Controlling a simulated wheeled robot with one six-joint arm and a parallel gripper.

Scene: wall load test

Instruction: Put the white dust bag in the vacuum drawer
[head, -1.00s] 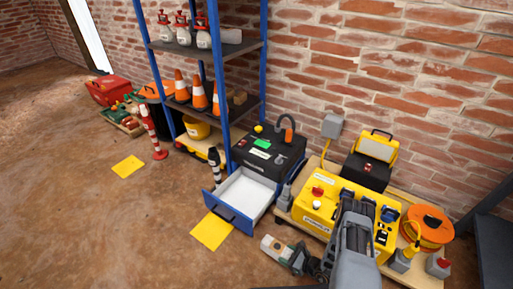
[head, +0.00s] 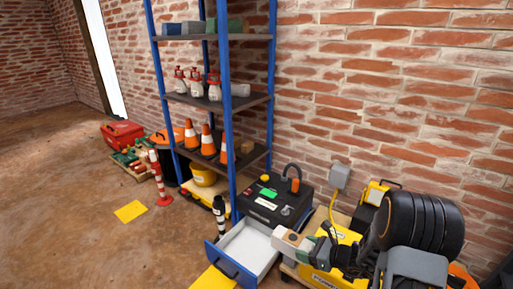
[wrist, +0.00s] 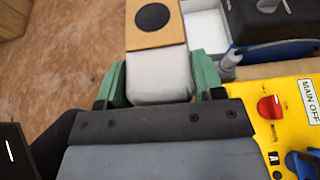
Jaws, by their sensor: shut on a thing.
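The white dust bag (wrist: 160,72) is in my gripper (wrist: 158,88), clamped between its two green fingers in the wrist view. Its tan collar plate with a round black hole points away from my gripper. In the head view the bag (head: 288,240) is held at the right edge of the open drawer, and my gripper (head: 312,246) comes in from the right. The vacuum drawer (head: 248,245) is pulled out, white inside with a blue front, and looks empty where it shows. The bag's height above the drawer is hard to tell.
The black vacuum body (head: 268,203) with a hose stands behind the drawer. A yellow power box (wrist: 285,110) is close on the right. A blue shelf rack (head: 226,100) rises behind on the left. Open floor (head: 100,235) lies to the left.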

